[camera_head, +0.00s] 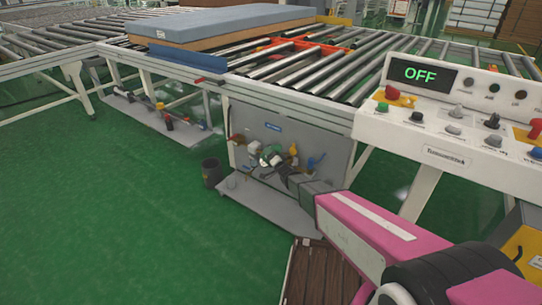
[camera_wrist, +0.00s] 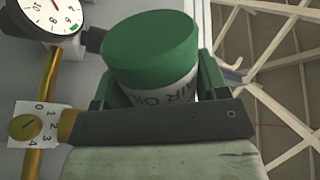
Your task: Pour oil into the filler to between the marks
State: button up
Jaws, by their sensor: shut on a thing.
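In the wrist view a bottle (camera_wrist: 168,88) with a wide green cap and a pale label reading "AIR OIL" sits between the green fingers of my gripper (camera_wrist: 156,82). My gripper is shut on it. The cap faces up and toward the camera, slightly tilted. The bottle's lower part is hidden behind the dark gripper plate. In the head view my pink arm reaches to the grey service panel (camera_head: 325,148) under the conveyor, where small fittings crowd together. I cannot make out the filler or its marks in either view.
A round dial gauge (camera_wrist: 50,12) and a numbered knob (camera_wrist: 25,127) on a brass pipe are close left of the bottle. A blue mattress (camera_head: 220,22) lies on the roller conveyor (camera_head: 315,75). A control box (camera_head: 460,110) reads OFF. A dark bin (camera_head: 211,172) stands left of the panel.

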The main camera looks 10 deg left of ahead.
jog(key=shift+w+d+r+m, duration=0.1)
jog(key=shift+r+m, duration=0.35)
jog(key=shift+m, duration=0.05)
dwell(1.2)
jog(key=shift+f, duration=0.1)
dwell(0.8)
jog(key=f+n, duration=0.1)
jog(key=n, duration=0.1)
jog(key=f+n, duration=0.2)
jog(key=f+n+g, duration=0.1)
jog(key=n, duration=0.1)
jog(key=shift+a+f+n, duration=0.25)
jog(key=shift+f+n, duration=0.1)
jog(key=shift+n, duration=0.05)
jog(key=n, duration=0.2)
jog(key=d+n, duration=0.1)
jog(key=n, duration=0.1)
jog(key=w+n+g, duration=0.1)
jog(key=n, duration=0.1)
jog(key=shift+d+f, duration=0.1)
jog(key=shift+d, duration=0.3)
